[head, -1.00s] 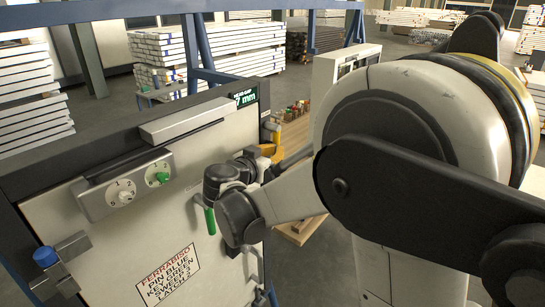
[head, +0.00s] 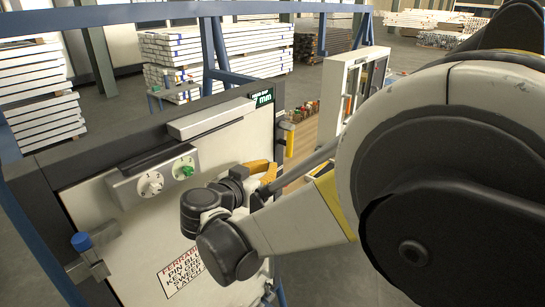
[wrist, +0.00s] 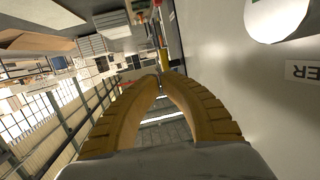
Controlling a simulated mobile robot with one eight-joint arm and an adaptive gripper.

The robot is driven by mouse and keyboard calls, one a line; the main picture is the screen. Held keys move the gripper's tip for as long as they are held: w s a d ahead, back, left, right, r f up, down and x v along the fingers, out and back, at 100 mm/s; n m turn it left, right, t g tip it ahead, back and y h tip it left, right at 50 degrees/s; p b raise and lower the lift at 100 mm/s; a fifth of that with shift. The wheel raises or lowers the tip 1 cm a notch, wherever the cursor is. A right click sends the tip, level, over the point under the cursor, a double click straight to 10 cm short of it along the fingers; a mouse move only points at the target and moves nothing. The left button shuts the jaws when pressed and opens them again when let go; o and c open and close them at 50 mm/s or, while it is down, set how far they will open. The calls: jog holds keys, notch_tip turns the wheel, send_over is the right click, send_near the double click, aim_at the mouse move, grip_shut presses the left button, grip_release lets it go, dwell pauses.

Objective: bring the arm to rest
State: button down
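My gripper (head: 263,173) is in front of the upper right part of the white door panel (head: 232,150) in the head view, its yellow fingers partly hidden by my dark wrist. In the wrist view its two fingers (wrist: 160,77) curve together and their tips meet or nearly meet, with nothing seen between them. My arm crosses the right half of the head view. The panel's pale surface fills the right of the wrist view, beside the fingers and apart from them.
The panel carries a box with a white knob (head: 152,185) and a green knob (head: 183,170), a grey bar (head: 211,119), a blue-topped pin (head: 82,242) and a lettered sign (head: 187,272). A blue frame (head: 215,50) stands behind. A white cabinet (head: 345,95) stands beyond the panel.

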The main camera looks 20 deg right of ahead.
jog(key=s+d+f+n+g+y+b, duration=0.35)
jog(key=s+f+n+y+b, duration=0.2)
jog(key=s+f, duration=0.55)
jog(key=s+a+f+n+y+b, duration=0.1)
jog(key=s+a+f+n+y, duration=0.1)
jog(key=s, duration=0.3)
jog(key=s+a+f+n+y+b, duration=0.2)
jog(key=s+a+f+y, duration=0.1)
jog(key=s, duration=0.3)
jog(key=shift+s+a+n+y+b, duration=0.3)
jog(key=shift+a+n+y, duration=0.05)
jog(key=shift+y, duration=0.4)
jog(key=shift+f, duration=0.1)
